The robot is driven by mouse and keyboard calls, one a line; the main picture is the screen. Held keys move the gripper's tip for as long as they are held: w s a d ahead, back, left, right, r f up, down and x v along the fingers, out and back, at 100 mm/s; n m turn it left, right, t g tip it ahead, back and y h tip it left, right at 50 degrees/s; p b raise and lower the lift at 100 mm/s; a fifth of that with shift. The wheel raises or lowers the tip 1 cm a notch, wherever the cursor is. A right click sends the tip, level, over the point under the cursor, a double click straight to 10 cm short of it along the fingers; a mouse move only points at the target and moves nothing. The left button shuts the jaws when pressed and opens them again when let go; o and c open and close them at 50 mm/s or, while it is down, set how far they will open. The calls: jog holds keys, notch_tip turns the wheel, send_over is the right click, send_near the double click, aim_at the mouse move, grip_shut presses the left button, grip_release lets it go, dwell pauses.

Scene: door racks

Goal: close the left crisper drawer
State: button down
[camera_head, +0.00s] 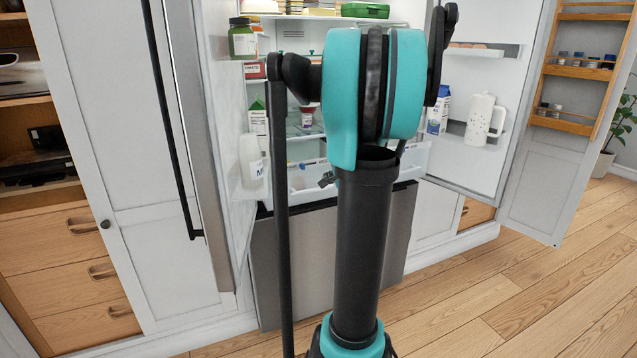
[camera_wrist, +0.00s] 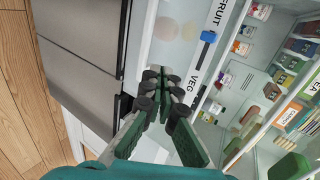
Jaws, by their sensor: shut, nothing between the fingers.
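The left crisper drawer (camera_wrist: 165,35) is a clear bin with a white front edge, at the top of the wrist view, which is turned sideways. In the head view the left drawer (camera_head: 305,184) shows low in the fridge, left of my arm, and looks pulled out. A FRUIT and VEG label strip (camera_wrist: 212,45) with a blue slider runs along the shelf edge beside it. My gripper (camera_wrist: 163,88) is shut and empty, with its dark fingertips by the drawer's near end. I cannot tell whether they touch it. My arm hides part of the drawers in the head view.
The fridge doors stand open; the right door (camera_head: 474,110) holds a white pitcher (camera_head: 485,119) and a carton. A left door bin holds a white jug (camera_head: 251,160). Shelves above hold food. A steel lower front (camera_head: 290,262) lies below the drawers. The wooden floor (camera_head: 530,285) at right is clear.

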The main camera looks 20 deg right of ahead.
aim_at(315, 182)
jog(key=x, duration=1)
jog(key=shift+d, duration=0.15)
jog(key=shift+w+r, duration=0.1)
jog(key=shift+w, duration=0.05)
jog(key=w, duration=2.2)
jog(key=shift+w+a, duration=0.25)
jog(key=shift+a, duration=0.15)
jog(key=shift+r, duration=0.1)
